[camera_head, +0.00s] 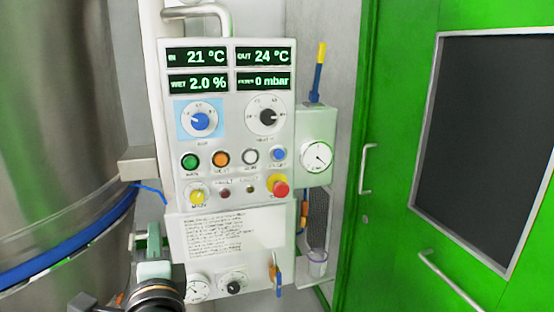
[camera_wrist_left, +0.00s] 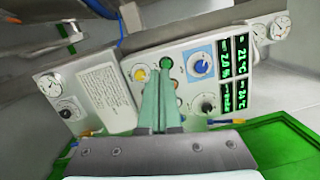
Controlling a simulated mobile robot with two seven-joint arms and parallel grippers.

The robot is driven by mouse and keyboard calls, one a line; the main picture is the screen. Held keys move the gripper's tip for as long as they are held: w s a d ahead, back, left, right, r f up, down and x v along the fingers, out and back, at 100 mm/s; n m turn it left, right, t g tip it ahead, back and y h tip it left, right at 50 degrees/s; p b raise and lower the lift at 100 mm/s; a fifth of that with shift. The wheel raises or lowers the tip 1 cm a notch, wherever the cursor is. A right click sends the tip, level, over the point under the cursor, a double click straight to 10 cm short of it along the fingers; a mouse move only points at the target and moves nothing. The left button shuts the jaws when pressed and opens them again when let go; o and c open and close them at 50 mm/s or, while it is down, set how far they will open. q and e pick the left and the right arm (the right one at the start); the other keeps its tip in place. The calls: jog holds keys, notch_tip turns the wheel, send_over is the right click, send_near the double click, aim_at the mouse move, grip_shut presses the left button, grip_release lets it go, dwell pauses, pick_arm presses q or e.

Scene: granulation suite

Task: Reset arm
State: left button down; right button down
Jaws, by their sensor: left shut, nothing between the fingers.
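My left gripper (camera_head: 150,240) is at the lower left of the head view, in front of the lower left edge of the control panel (camera_head: 235,110). Its pale green fingers are together and empty. In the left wrist view the closed gripper (camera_wrist_left: 163,72) points at the panel, which appears turned. The fingertips overlap the area just below the green button (camera_wrist_left: 166,62) there; I cannot tell the gap to the panel. In the head view the green button (camera_head: 190,161) is up and to the right of the gripper. My right gripper is in neither view.
A large steel vessel (camera_head: 60,110) with a blue band stands left of the panel. A text plate (camera_head: 230,234), gauges and a blue-handled valve (camera_head: 278,282) are below the buttons. A red stop button (camera_head: 281,189) sits lower right. A green door (camera_head: 400,60) is on the right.

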pick_arm(q)
jog(key=a+y, duration=0.3)
jog(key=a, duration=0.3)
jog(key=s+f+g+h, duration=0.1)
jog(key=f+g+h, duration=0.15)
jog(key=f, duration=0.75)
jog(key=s+f+n+g+h, duration=0.1)
jog(key=f+h, duration=0.2)
jog(key=f, duration=0.7)
jog(key=s+f+g+h, duration=0.2)
jog(key=f+h, duration=0.1)
jog(key=f, duration=0.7)
jog(key=s+a+f+n+g+h, duration=0.25)
jog(key=s+f+n, duration=0.45)
jog(key=s+f, duration=0.9)
jog(key=d+r+n+h+p, duration=0.1)
jog(key=d+n, duration=0.4)
jog(key=d, duration=0.6)
jog(key=shift+s+d+r+n+p, duration=0.3)
jog(key=shift+d+r+p, duration=0.1)
jog(key=shift+r+p, duration=0.1)
